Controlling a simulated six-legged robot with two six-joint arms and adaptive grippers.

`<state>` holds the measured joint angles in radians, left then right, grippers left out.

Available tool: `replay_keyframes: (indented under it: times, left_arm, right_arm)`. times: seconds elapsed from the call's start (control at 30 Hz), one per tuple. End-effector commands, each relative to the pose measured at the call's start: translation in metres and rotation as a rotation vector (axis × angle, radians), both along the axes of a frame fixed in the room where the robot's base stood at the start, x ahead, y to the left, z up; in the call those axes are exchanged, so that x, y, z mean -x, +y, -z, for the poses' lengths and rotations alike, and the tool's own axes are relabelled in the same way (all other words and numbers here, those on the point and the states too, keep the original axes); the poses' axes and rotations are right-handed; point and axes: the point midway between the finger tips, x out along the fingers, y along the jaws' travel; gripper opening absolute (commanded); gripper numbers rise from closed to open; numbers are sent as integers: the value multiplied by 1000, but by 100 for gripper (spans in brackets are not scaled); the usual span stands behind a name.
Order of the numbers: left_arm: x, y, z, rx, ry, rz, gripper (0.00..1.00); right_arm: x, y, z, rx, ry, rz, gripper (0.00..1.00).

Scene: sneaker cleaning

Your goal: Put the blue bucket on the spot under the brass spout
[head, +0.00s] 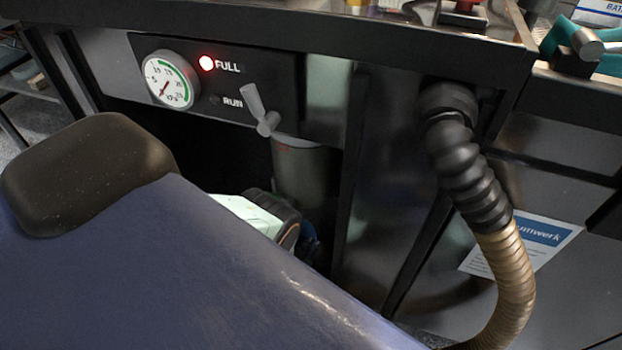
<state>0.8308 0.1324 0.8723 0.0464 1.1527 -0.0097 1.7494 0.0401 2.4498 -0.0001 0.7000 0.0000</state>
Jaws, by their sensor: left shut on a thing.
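My left gripper (288,226) shows in part below the control panel, with a pale housing and a dark, orange-edged part. Its fingertips are hidden. A small patch of the blue bucket (309,243) shows just right of it, in the dark recess under the counter. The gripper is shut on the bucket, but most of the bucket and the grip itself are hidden. A small brass-coloured piece (357,4) is cut off at the top edge; I cannot tell if it is the spout. The spot under the spout does not show. My right gripper is not in view.
A black panel carries a gauge (168,80), a lit red FULL lamp (206,63) and a grey lever (260,108). A grey cylinder (302,172) hangs below it. A ribbed black and tan hose (462,168) curves down on the right, before a paper sign (535,240).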

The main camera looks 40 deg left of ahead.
Motion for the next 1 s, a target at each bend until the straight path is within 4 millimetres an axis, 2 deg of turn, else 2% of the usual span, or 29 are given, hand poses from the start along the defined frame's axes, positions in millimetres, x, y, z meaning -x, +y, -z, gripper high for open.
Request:
replay_keyframes:
  times: [0.2,0.23,0.47,0.83,1.0]
  left_arm:
    - [0,0,0,0,-1,0,0]
    - [0,0,0,0,0,0,12]
    - [0,0,0,0,1,0,32]
    - [1,0,-1,1,2,1,33]
    - [20,-4,-12,1,5,0,33]
  right_arm:
    - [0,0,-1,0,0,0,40]
    - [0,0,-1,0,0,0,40]
    - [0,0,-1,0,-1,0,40]
    - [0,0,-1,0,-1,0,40]
    - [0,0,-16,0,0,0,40]
